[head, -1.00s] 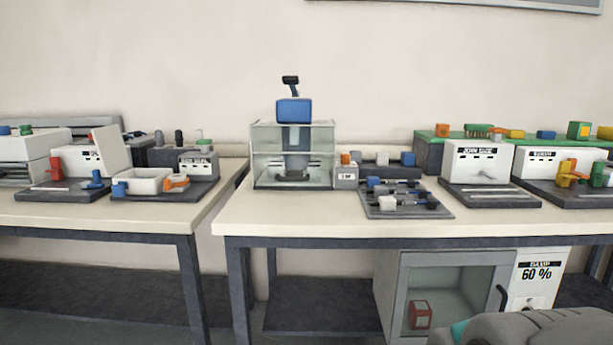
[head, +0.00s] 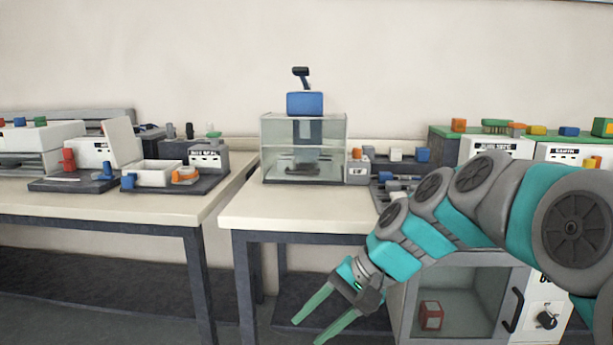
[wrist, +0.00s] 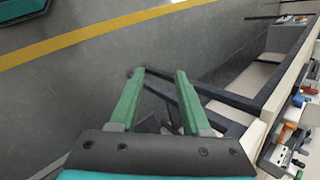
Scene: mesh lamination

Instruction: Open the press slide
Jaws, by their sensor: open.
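The press (head: 304,150) stands on the right-hand table in the head view. It has a clear boxed enclosure, a blue block (head: 305,104) on top and a dark lever (head: 302,76) above that. I cannot tell which part is its slide. My gripper (head: 318,318) is in front of the table, below the tabletop, well apart from the press. Its two green fingers are spread with nothing between them. In the wrist view my gripper (wrist: 158,85) points over the floor, and the press is not seen there.
A small white box (head: 358,168) stands right of the press. The left table (head: 100,212) holds several devices and trays. A cabinet (head: 460,295) with a dark handle is under the right table (head: 290,212). Clear tabletop lies before the press.

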